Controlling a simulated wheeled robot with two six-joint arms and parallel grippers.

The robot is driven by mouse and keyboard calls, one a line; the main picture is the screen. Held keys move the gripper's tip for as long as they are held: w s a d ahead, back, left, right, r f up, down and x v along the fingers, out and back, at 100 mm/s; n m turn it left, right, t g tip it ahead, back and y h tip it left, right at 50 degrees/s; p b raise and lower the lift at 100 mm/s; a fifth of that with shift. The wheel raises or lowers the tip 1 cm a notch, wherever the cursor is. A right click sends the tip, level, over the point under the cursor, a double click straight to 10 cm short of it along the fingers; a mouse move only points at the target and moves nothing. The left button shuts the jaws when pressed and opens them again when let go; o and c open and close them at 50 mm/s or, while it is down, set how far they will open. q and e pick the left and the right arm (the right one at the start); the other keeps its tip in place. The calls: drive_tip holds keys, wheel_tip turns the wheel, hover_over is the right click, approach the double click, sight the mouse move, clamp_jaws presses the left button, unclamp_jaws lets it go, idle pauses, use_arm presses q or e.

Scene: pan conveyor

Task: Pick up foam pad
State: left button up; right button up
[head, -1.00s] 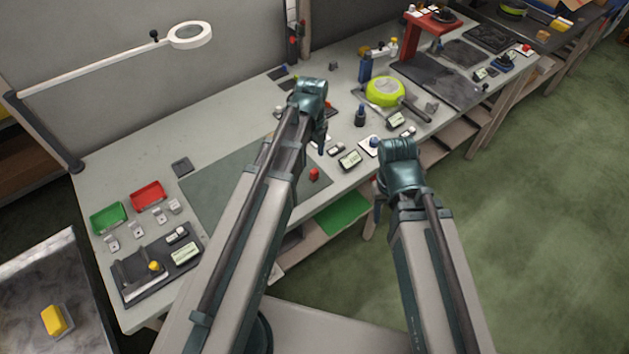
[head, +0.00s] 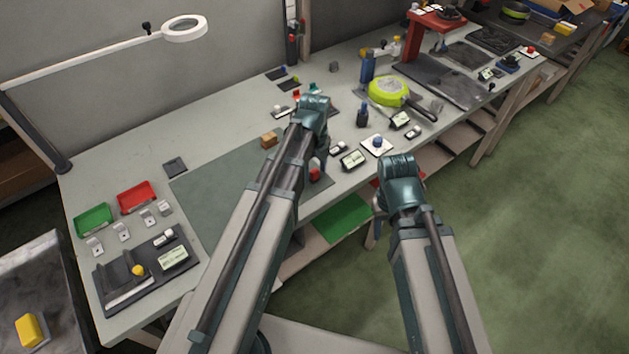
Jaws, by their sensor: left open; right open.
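I cannot tell for sure which thing is the foam pad. A small dark grey square pad (head: 175,166) lies flat on the bench, just beyond the far left corner of the green mat. A small brown block (head: 268,140) sits near the mat's far edge, beside my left arm. My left gripper (head: 321,165) is open, pointing down over the mat's right end close to a small red piece (head: 314,175). My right gripper (head: 379,218) is open in front of the bench's near edge, apart from everything. My arms hide part of the mat and bench.
The green mat (head: 215,190) is mostly bare. Red (head: 138,197) and green (head: 93,219) trays stand at the left. A magnifier lamp (head: 184,28) overhangs the back left.

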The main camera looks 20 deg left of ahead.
sight(314, 170)
use_arm(q)
drive_tip(key=shift+f, duration=0.2)
clamp_jaws()
idle(0.5)
wheel_tip(314, 170, up, 10)
drive_tip(key=p, duration=1)
drive_tip(key=c, duration=0.7)
unclamp_jaws()
clamp_jaws()
